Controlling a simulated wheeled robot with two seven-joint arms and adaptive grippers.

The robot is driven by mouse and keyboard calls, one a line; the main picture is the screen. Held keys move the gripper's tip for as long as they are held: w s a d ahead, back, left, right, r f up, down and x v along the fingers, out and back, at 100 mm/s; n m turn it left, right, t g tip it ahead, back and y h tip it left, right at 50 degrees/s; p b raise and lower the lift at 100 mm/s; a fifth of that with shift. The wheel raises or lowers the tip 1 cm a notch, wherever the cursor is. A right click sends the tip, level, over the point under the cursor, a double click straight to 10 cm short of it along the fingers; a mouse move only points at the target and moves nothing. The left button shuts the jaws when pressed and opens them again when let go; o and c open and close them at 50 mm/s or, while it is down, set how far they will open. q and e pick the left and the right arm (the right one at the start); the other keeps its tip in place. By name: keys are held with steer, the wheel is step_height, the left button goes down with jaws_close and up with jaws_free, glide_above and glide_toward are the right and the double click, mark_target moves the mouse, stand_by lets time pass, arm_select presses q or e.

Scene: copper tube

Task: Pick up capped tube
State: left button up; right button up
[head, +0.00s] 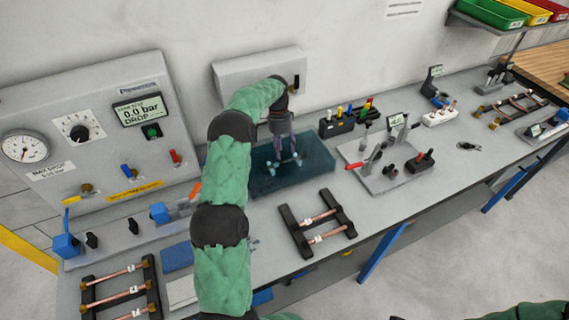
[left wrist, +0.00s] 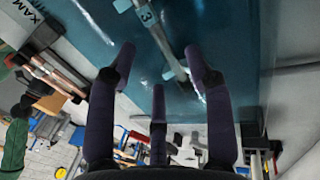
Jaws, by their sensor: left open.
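A tube (head: 287,163) with end fittings lies in the blue see-through water tank (head: 256,187). In the left wrist view the tube (left wrist: 160,36) looks grey-blue through the water and has a tag marked 3. My left gripper (head: 283,152) points down over the tank, with its fingertips close to the tube. In the left wrist view my left gripper (left wrist: 160,58) is open and empty. The tube runs across the gap between its spread fingers; contact cannot be told. My right gripper is out of view.
A black rack (head: 290,218) with two copper tubes stands in front of the tank. Another rack (head: 92,310) with several tubes is at the lower left. The gauge panel (head: 100,105) stands left, and a clamp fixture plate (head: 377,181) right of the tank.

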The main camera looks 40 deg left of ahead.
mark_target(285, 161)
arm_select(q)
steer(key=shift+b+x, duration=0.4)
steer(key=shift+x, duration=1.95)
jaws_close()
